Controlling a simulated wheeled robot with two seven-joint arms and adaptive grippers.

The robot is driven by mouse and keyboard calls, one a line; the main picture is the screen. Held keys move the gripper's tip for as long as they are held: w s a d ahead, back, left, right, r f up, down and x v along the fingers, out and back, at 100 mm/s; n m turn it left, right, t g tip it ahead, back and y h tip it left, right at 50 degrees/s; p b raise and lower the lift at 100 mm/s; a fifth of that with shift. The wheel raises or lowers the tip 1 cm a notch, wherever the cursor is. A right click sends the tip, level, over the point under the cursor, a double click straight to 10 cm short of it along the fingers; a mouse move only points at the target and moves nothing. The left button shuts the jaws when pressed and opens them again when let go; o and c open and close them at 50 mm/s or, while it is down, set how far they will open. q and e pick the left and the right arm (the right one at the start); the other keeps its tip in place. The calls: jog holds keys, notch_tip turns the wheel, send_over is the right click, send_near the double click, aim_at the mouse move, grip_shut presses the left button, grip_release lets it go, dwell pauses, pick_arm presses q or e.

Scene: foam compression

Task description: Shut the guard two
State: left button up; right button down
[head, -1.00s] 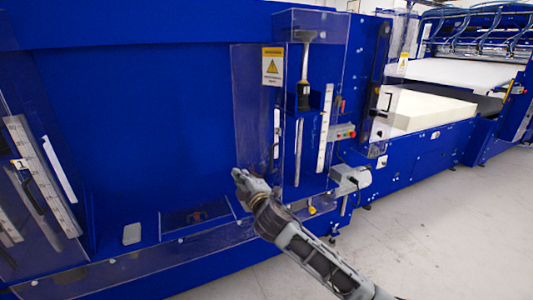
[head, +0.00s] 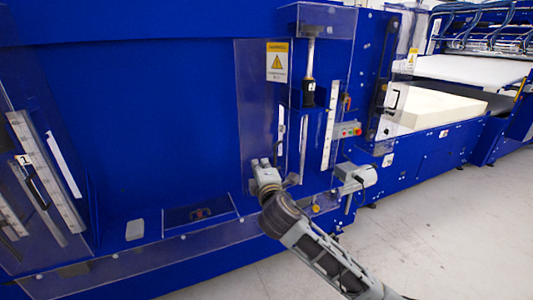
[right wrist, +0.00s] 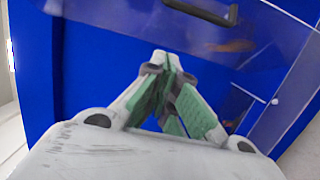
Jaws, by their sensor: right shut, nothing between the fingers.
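A clear guard panel (head: 255,110) with a yellow warning label (head: 277,62) stands upright at the right side of the blue machine's opening. I cannot read a number on it, so I cannot tell whether it is guard two. My right gripper (head: 262,163) is shut and empty in front of this panel's lower part. Contact is unclear. In the right wrist view the closed green-padded fingers (right wrist: 170,68) point at a clear panel (right wrist: 235,40) with a dark handle (right wrist: 205,12), cut off by the top edge. My left gripper is out of view.
Another clear panel with a dark handle (head: 37,182) is at the left. A clear sill (head: 190,245) runs along the bottom. A grey box (head: 354,176) juts out right of my gripper. White foam (head: 430,108) lies farther right. The floor (head: 450,230) at the right is clear.

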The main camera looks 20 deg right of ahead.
dwell(0.3)
jog(key=shift+w+d+p, duration=0.7)
jog(key=shift+w+d, duration=0.1)
jog(key=shift+w, duration=4.15)
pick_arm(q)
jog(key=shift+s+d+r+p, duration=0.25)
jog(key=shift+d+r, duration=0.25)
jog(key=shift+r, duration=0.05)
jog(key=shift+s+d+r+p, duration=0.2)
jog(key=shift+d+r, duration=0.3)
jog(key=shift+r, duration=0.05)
pick_arm(e)
jog(key=shift+s+d, duration=0.5)
jog(key=shift+d, duration=0.4)
jog(key=shift+s+d, duration=0.5)
jog(key=shift+d, duration=0.35)
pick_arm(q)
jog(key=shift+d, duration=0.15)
pick_arm(e)
jog(key=shift+d, duration=0.1)
